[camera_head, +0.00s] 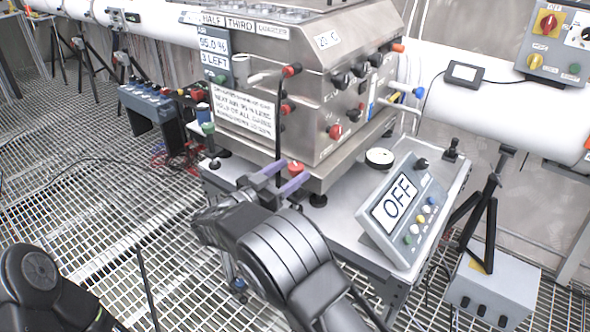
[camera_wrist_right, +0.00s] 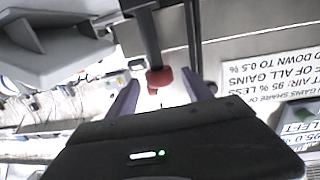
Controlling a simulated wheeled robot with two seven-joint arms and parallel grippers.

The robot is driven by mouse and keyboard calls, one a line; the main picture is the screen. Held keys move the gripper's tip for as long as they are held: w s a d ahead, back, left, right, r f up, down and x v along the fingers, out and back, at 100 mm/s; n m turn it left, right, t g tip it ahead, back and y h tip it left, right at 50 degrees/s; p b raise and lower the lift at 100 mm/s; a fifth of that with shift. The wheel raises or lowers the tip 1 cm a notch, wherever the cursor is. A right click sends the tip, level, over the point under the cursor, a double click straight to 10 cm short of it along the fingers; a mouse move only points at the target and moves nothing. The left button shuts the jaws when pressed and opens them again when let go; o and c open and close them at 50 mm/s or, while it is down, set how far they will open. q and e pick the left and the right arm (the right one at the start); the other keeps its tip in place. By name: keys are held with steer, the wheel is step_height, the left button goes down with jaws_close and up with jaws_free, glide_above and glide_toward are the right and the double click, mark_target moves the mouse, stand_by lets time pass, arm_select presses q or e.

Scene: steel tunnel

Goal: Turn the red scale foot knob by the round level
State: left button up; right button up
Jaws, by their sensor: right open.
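The red knob (camera_head: 295,167) shows low at the front corner of the steel machine, above the table top. My right gripper (camera_head: 294,170) reaches in from below, with its two purple fingers at the knob. In the right wrist view the red knob (camera_wrist_right: 160,78) appears between the spread fingers, with gaps on both sides; I cannot tell whether either finger touches it. The right gripper is open. A round white disc with a dark rim (camera_head: 380,157), possibly the round level, lies on the table to the right. My left gripper is out of view.
The steel machine (camera_head: 310,80) stands over the knob, with knobs jutting from its faces. A tilted panel reading OFF (camera_head: 395,205) stands on the table (camera_head: 345,195) to the right. A printed sign (camera_head: 243,112) hangs left of the knob. Grated floor is open at left.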

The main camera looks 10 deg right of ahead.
steer(key=v, duration=0.5)
steer(key=shift+a+b, duration=0.1)
steer(key=shift+b, duration=0.2)
